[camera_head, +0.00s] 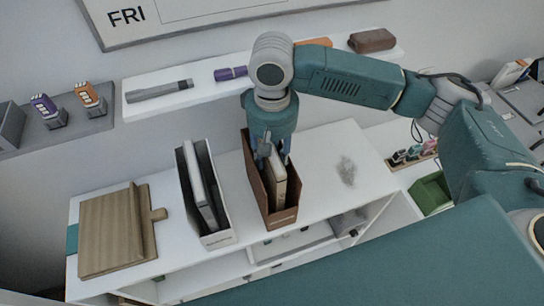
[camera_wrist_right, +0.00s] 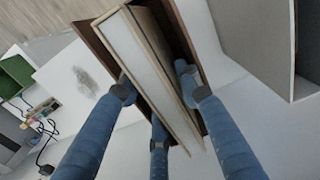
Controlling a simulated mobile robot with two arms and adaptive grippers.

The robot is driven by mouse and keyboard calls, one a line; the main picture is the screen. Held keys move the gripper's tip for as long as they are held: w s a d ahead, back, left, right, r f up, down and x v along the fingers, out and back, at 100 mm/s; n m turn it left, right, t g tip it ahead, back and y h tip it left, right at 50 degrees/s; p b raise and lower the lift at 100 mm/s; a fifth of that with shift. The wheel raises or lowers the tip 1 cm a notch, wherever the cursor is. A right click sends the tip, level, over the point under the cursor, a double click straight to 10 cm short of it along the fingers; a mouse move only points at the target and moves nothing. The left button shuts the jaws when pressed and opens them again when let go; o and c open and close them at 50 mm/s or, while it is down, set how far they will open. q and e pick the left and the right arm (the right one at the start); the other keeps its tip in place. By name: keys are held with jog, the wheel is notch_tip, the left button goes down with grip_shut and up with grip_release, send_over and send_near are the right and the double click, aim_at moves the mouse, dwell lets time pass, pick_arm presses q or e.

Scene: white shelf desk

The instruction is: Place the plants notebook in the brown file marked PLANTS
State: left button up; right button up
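The brown file (camera_head: 283,217) stands upright on the white desk, right of the white file. A pale notebook with tan edges (camera_head: 279,185) stands inside it; its title and the PLANTS label are not readable. The notebook (camera_wrist_right: 150,70) runs diagonally through the right wrist view, with the brown file's wall (camera_wrist_right: 92,38) beside it. My right gripper (camera_head: 275,155) points down over the file's opening. In the wrist view its fingers (camera_wrist_right: 155,85) straddle the notebook, spread wider than it; whether any finger touches it is unclear. My left gripper is out of view.
A white file (camera_head: 219,239) holding a notebook stands close to the left. A wooden board (camera_head: 112,232) lies further left. A wall shelf (camera_head: 150,108) with small items runs behind. A green box (camera_head: 430,194) is at right. The desk right of the brown file is clear except a grey patch.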

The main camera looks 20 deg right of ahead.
notch_tip(320, 180, up, 12)
jog(key=shift+f+b, duration=0.15)
jog(key=shift+b, duration=0.7)
